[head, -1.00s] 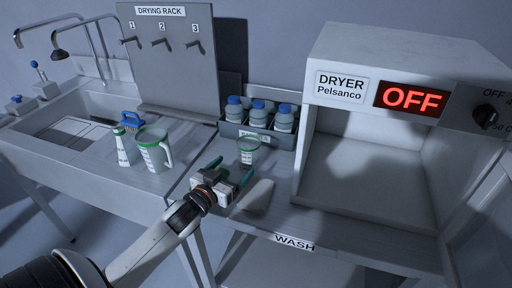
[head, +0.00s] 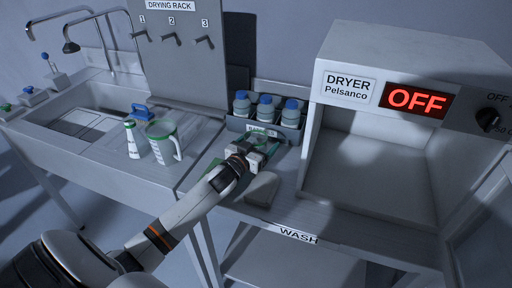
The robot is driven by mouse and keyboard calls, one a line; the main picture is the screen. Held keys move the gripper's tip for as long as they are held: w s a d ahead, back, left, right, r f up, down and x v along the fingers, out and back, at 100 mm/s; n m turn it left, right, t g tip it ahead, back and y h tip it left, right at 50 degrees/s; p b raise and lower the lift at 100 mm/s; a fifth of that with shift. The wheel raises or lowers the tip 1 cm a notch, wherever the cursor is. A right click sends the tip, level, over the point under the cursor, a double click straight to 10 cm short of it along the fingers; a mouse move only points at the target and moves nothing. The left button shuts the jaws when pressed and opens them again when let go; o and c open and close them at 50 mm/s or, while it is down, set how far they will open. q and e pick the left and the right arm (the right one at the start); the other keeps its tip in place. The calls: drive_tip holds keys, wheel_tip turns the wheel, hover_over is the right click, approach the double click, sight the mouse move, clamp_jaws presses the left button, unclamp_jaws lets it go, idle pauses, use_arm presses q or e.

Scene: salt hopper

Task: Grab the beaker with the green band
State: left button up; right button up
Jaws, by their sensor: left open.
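The small clear beaker with the green band (head: 262,133) stands on the counter in front of the bottle bin, and my left gripper hides most of it. My left gripper (head: 258,144) is open, with its fingers reaching to the beaker. I cannot tell whether the fingers touch the glass or lie on both sides of it. A larger jug with a green rim (head: 163,143) and a narrow flask with a green neck (head: 133,142) stand to the left near the sink. My right gripper is not in view.
A grey bin with several blue-capped bottles (head: 264,112) is just behind the beaker. The open dryer (head: 370,180), reading OFF, stands to the right. A pale block (head: 262,188) lies in front of the gripper. The sink (head: 85,125) and drying rack (head: 180,70) are left.

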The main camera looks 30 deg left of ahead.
use_arm(q)
drive_tip(key=c, duration=1.1)
